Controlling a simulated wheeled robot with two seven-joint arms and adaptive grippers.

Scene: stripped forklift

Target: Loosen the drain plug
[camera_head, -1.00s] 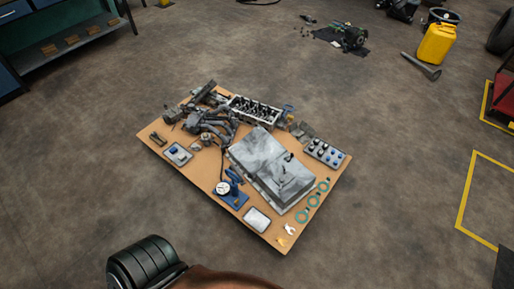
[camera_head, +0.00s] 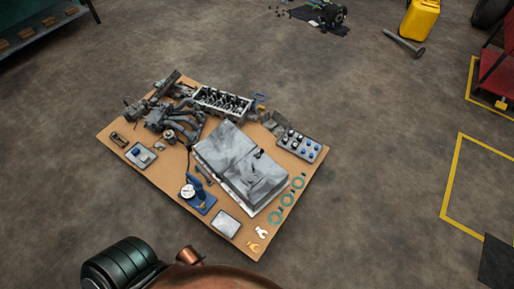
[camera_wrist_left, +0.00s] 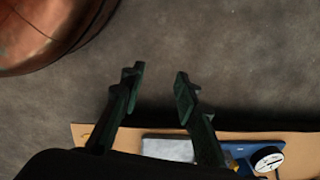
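A large grey metal pan-like casting (camera_head: 224,147) lies on a brown board (camera_head: 118,158) on the floor in the head view. A small dark fitting (camera_head: 258,155) shows on its top. I cannot tell whether this is the drain plug; no plug is clearly recognisable. My left gripper (camera_wrist_left: 160,74) is open in the left wrist view, with bare floor showing between its two dark fingers. It holds nothing and appears clear of the board's edge. My right gripper is not in view.
The board holds a cylinder head (camera_head: 222,102), a blue-based dial gauge (camera_head: 188,192), a grey tray (camera_head: 226,224), green rings (camera_head: 288,199) and a socket tray (camera_head: 300,145). A yellow can (camera_head: 420,18) stands far right.

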